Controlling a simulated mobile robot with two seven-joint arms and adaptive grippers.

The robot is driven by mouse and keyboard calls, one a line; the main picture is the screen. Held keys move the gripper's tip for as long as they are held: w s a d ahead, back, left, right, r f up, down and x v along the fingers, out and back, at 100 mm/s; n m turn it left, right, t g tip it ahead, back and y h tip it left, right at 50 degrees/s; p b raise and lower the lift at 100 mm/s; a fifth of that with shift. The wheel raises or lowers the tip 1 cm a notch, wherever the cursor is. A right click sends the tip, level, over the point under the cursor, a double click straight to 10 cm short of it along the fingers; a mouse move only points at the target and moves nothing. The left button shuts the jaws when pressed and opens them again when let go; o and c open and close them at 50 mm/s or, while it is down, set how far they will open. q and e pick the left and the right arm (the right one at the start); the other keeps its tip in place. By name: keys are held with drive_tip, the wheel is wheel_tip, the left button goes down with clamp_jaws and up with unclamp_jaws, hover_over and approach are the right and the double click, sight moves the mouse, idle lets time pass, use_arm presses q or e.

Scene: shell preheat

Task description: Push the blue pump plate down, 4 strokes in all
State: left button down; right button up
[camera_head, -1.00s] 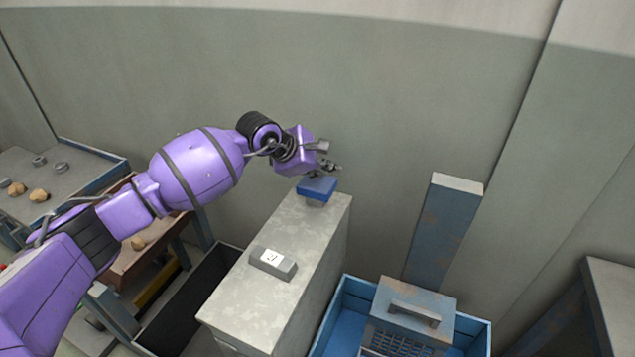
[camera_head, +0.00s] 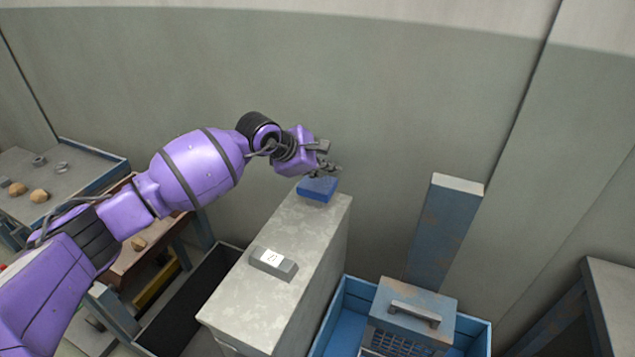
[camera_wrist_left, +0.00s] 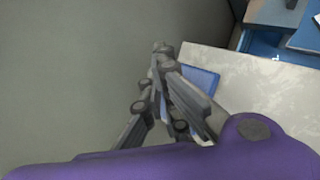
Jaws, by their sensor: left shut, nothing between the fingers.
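The blue pump plate (camera_head: 317,190) sits at the far end of the top of a grey block (camera_head: 266,225), low against the surface with no stem showing beneath it. In the left wrist view the plate (camera_wrist_left: 207,82) is partly hidden behind my fingers. My left gripper (camera_head: 330,170) is shut and empty, right over the plate's back edge; I cannot tell for sure whether it touches. It also shows in the left wrist view (camera_wrist_left: 163,52). A small grey counter box (camera_head: 273,263) with a white display lies on the block; its mark is too small to read. My right gripper is out of view.
A blue bin (camera_head: 343,310) with a handled, perforated blue box (camera_head: 415,312) stands right of the block. A blue post (camera_head: 443,235) rises behind it. A dark open trough (camera_head: 190,305) and a table with several lumps (camera_head: 85,175) are at left.

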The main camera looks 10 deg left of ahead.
use_arm(q)
drive_tip(key=shift+f, duration=0.5)
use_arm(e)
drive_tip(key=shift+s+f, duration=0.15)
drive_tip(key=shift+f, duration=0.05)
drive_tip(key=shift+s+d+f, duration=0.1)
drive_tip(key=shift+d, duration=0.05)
